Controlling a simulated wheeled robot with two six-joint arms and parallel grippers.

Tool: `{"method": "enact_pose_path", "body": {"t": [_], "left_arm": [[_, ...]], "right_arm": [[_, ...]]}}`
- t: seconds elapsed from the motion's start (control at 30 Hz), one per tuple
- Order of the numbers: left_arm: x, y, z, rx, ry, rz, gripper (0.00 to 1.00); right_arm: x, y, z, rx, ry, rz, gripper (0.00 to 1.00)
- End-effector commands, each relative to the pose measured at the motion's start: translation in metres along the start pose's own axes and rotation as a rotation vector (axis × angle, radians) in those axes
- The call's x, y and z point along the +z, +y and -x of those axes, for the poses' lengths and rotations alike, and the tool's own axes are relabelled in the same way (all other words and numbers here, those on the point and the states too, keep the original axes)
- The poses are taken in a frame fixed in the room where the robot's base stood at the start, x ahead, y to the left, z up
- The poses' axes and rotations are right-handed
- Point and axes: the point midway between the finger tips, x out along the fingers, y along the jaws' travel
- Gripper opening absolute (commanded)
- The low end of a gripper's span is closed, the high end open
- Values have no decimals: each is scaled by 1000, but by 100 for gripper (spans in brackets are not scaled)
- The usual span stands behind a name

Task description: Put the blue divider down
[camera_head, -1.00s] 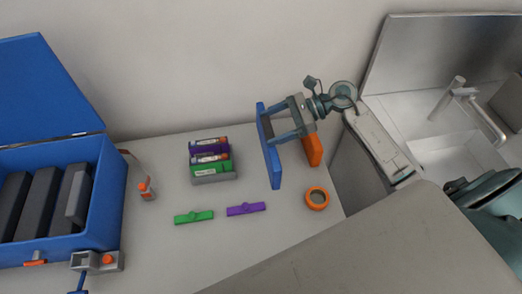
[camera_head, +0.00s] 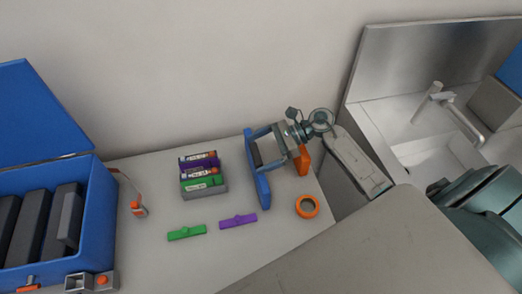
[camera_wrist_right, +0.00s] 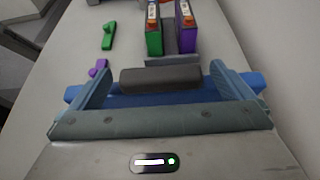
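The blue divider (camera_head: 262,188) is an upright blue panel at the right of the worktop, its lower edge at or very near the surface. Its dark grey grip block (camera_wrist_right: 160,79) faces my right gripper. My right gripper (camera_head: 257,152) reaches in from the right, with one finger on each side of the block. In the right wrist view, the fingers (camera_wrist_right: 160,76) show narrow gaps to the block, so they look open around it. The blue panel (camera_wrist_right: 160,99) spans past both fingers. My left gripper is not in view.
Battery cells in a grey holder (camera_head: 205,193) stand left of the divider. A green clip (camera_head: 187,233), a purple clip (camera_head: 238,221) and an orange ring (camera_head: 307,206) lie in front. A blue case (camera_head: 97,215) is far left.

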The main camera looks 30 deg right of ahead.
Motion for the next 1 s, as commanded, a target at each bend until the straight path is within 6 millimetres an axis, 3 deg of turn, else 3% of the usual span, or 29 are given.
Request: {"method": "enact_pose_path", "body": {"t": [0.27,0.37,1.0], "left_arm": [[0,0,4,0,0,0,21],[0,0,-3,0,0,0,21],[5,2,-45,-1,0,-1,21]], "right_arm": [[3,0,1,0,0,0,100],[-1,0,8,0,2,1,100],[-1,0,98,0,5,-1,100]]}}
